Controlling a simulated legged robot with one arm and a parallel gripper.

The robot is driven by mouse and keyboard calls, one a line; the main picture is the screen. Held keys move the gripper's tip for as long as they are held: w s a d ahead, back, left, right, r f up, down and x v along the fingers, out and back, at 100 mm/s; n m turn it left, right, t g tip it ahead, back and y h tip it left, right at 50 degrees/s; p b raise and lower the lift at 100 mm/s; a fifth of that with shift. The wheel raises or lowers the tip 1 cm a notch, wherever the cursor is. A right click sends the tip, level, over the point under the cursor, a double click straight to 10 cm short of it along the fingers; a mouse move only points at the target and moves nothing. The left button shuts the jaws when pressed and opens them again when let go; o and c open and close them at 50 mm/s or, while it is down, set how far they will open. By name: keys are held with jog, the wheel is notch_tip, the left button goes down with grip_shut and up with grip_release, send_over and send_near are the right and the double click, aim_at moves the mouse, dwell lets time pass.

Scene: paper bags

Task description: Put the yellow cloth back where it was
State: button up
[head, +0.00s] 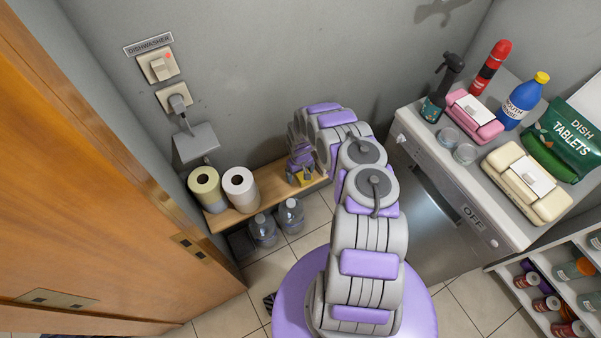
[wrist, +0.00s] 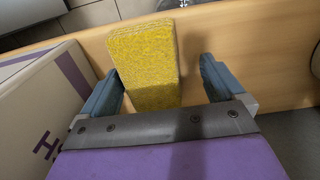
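The yellow cloth (wrist: 144,58) is a folded, speckled block standing on the wooden shelf in the wrist view. A small part of the yellow cloth (head: 306,177) shows in the head view at the shelf's right end, partly hidden by my gripper. My gripper (wrist: 161,68) is open, with the cloth between its two fingers. The left finger is close to the cloth; I cannot tell if it touches. A clear gap separates the right finger from the cloth. The wooden shelf (head: 258,193) runs low along the grey wall.
A yellowish roll (head: 206,187) and a white roll (head: 240,188) stand on the shelf's left part. Two clear bottles (head: 264,231) stand on the floor before it. A purple-striped box (wrist: 50,95) is left of my gripper. The dishwasher (head: 440,195), topped with several items, stands right.

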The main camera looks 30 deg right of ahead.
jog(key=shift+a, duration=0.15)
jog(key=shift+d+r, duration=0.45)
jog(key=s+d+r+g+h+p, duration=0.1)
jog(key=s+r+p, duration=0.1)
jog(key=r, duration=1.4)
jog(key=s+d+r+h+p, duration=0.1)
jog(key=s+r, duration=0.1)
jog(key=r, duration=1.4)
jog(key=s+a+r+m, duration=0.1)
jog(key=s+a+r, duration=0.1)
jog(key=s+r, duration=0.35)
jog(key=s+a+r+m, duration=0.1)
jog(key=s+a+r, duration=0.15)
jog(key=r, duration=0.55)
jog(key=s+a+r, duration=0.4)
jog(key=s, duration=0.5)
jog(key=s+a+r+n+y, duration=0.1)
jog(key=s+a+r, duration=0.3)
jog(key=s, duration=0.5)
jog(key=s+a+r+y, duration=0.1)
jog(key=s+a+r, duration=0.4)
jog(key=s, duration=0.4)
jog(key=shift+s+a+n+g, duration=0.3)
jog(key=shift+s+a+g, duration=0.1)
jog(key=shift+a, duration=0.25)
